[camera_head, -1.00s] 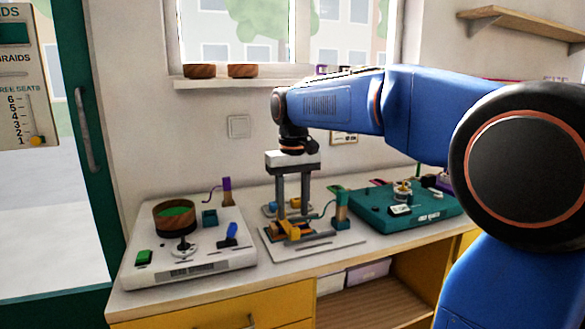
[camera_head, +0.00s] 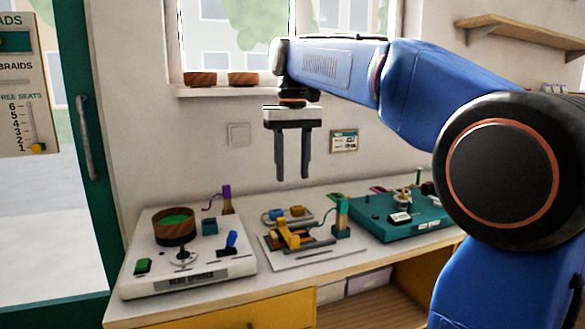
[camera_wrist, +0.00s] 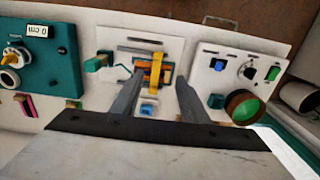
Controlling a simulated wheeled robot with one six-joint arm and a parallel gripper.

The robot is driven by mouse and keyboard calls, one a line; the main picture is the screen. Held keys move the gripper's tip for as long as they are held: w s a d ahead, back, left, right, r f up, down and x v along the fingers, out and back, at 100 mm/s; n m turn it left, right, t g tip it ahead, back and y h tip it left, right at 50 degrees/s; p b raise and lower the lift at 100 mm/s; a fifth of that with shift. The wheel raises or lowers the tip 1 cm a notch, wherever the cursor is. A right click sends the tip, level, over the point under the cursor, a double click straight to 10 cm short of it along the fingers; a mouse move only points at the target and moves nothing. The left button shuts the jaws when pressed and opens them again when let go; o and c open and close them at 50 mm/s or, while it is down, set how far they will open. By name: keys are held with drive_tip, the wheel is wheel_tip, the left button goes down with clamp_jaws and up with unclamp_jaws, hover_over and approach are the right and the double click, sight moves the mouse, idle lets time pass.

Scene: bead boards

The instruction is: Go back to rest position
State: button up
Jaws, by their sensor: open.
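My gripper (camera_head: 293,178) is open and empty. In the head view its two fingers point down, well above the middle board (camera_head: 350,247). The middle board carries a yellow and orange device (camera_head: 290,236) and a teal block (camera_head: 342,216). In the wrist view my gripper (camera_wrist: 157,75) shows its two fingers apart, with the yellow part (camera_wrist: 157,70) seen between them and the middle board (camera_wrist: 125,32) beyond. Nothing is held between the fingers.
A white board (camera_head: 205,275) with a wooden bowl (camera_head: 174,226) stands left. A green board (camera_head: 385,222) stands right. The air around my gripper is clear.

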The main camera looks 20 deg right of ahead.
drive_tip(key=shift+f, duration=0.1)
drive_tip(key=s+d+f+t, duration=0.1)
drive_tip(key=s+f+t, duration=0.1)
drive_tip(key=s+f, duration=1.1)
drive_tip(key=s+d+f+t, duration=0.2)
drive_tip(key=s+f, duration=1.1)
drive_tip(key=f, duration=0.2)
drive_tip(key=shift+s+d+f+t, duration=0.3)
drive_tip(key=shift+f+t, duration=0.05)
drive_tip(key=shift+t, duration=0.05)
